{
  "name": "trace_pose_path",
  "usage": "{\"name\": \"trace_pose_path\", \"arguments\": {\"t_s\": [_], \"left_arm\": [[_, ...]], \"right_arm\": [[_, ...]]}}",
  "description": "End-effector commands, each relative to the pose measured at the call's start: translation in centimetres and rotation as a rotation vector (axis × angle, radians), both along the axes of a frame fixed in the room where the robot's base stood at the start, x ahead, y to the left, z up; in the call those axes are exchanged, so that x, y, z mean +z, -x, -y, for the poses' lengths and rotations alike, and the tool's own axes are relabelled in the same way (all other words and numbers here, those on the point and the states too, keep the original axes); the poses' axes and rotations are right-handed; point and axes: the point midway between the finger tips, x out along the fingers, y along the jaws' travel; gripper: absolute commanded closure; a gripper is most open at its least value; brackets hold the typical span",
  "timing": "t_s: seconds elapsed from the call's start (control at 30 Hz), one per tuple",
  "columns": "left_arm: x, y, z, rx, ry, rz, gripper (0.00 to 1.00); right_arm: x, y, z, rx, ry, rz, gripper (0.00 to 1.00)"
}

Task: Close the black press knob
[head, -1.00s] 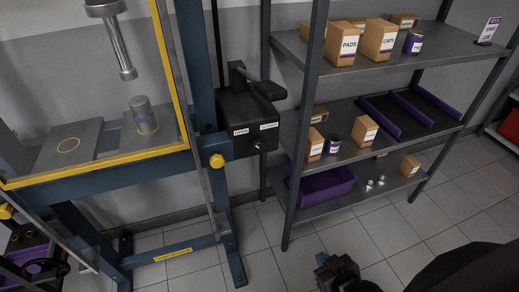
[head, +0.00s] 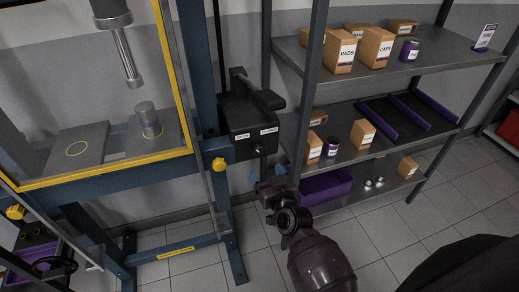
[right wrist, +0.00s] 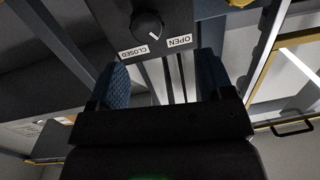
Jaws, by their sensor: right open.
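The black press knob (head: 259,149) is on the front of the black control box (head: 240,140), below the OPEN and CLOSED labels. In the right wrist view the knob (right wrist: 147,25) shows upside down, with a white mark pointing down between the two labels. My right gripper (head: 270,174) is just below the box, its fingers raised toward the knob. In the right wrist view the gripper (right wrist: 163,78) is open and empty, with blue finger pads apart; the knob lies beyond the fingertips, not touched. My left gripper is out of view.
The blue press frame (head: 200,80) with yellow edging stands left of the box. A grey shelf rack (head: 300,110) with boxes and a purple bin (head: 325,186) stands close on the right. A black lever (head: 258,90) juts from the box top. Tiled floor (head: 190,270) is clear.

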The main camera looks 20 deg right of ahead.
Motion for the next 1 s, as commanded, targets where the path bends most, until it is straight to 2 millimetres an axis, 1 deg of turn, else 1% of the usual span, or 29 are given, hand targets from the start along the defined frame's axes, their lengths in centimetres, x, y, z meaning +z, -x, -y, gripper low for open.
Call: {"name": "trace_pose_path", "arguments": {"t_s": [0.03, 0.1, 0.3, 0.47, 0.57, 1.0], "left_arm": [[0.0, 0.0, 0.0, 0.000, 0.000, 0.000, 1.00], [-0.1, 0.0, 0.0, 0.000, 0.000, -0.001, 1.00], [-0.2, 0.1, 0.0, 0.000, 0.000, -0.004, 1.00], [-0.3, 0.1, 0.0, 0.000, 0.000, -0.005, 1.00], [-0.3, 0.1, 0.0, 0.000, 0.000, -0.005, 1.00], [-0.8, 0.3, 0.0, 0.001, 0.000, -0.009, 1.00]], "right_arm": [[-0.6, 0.1, 0.2, -0.015, 0.016, 0.004, 0.26], [-1.1, 0.2, 0.7, -0.035, 0.056, 0.014, 0.26], [-0.8, 0.2, 1.2, -0.066, 0.170, 0.047, 0.26], [-0.8, -0.3, 1.2, -0.066, 0.203, 0.049, 0.26], [-0.7, -1.3, 1.3, -0.066, 0.202, 0.049, 0.26], [-0.8, -7.8, 1.5, -0.066, 0.201, 0.049, 0.26]]}}
